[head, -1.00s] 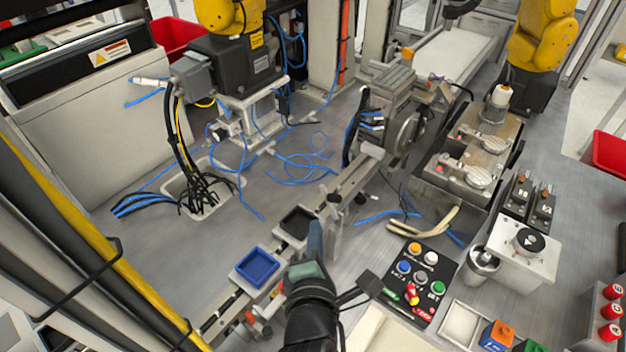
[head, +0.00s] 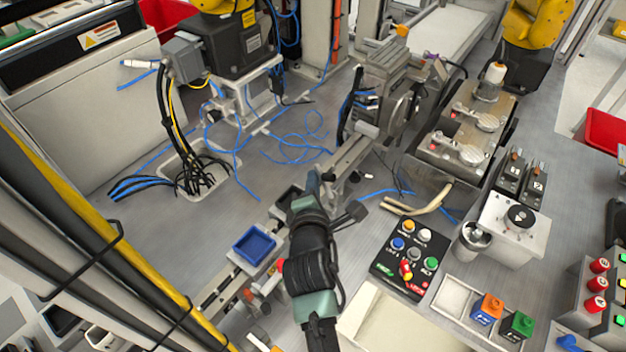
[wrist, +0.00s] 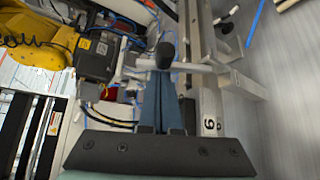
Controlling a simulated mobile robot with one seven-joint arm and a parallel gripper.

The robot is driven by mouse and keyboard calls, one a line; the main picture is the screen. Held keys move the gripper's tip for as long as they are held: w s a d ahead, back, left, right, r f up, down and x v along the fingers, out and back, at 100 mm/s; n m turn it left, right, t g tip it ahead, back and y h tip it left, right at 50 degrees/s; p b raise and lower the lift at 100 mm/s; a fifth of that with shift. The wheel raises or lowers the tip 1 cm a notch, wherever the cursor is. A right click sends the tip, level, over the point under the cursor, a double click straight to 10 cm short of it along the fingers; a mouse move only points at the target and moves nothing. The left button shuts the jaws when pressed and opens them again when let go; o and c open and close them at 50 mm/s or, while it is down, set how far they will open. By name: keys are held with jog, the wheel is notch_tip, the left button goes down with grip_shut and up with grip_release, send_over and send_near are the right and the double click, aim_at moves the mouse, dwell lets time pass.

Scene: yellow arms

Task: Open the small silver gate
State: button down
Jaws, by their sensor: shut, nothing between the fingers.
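The small silver gate (wrist: 188,67) shows in the wrist view as a pale metal bar with a round black knob (wrist: 167,52) at its end, joined to a bracket on the right. My gripper (wrist: 162,76) is shut and empty, its blue-grey fingers together. The fingertips overlap the bar just below the knob in this view; I cannot tell whether they touch. In the head view my gripper (head: 313,178) is over the conveyor rail, and my arm and fingers hide much of the gate.
A button panel (head: 411,260) lies to the right. Loose blue cables (head: 300,140) spread over the table behind. A machine unit (head: 385,85) stands at the rail's far end.

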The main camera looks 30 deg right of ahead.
jog(key=shift+s+d+f+m+t+b, duration=0.1)
jog(key=shift+s+f+m+t+b, duration=0.1)
jog(key=shift+s+m+t+b, duration=0.7)
jog(key=shift+d+r+m+t+b, duration=0.15)
jog(key=shift+r+m+t+b, duration=0.2)
jog(key=shift+b, duration=0.7)
jog(key=shift+r+m+t+h, duration=0.2)
jog(key=shift+m+t+h, duration=0.05)
jog(key=shift+h, duration=0.05)
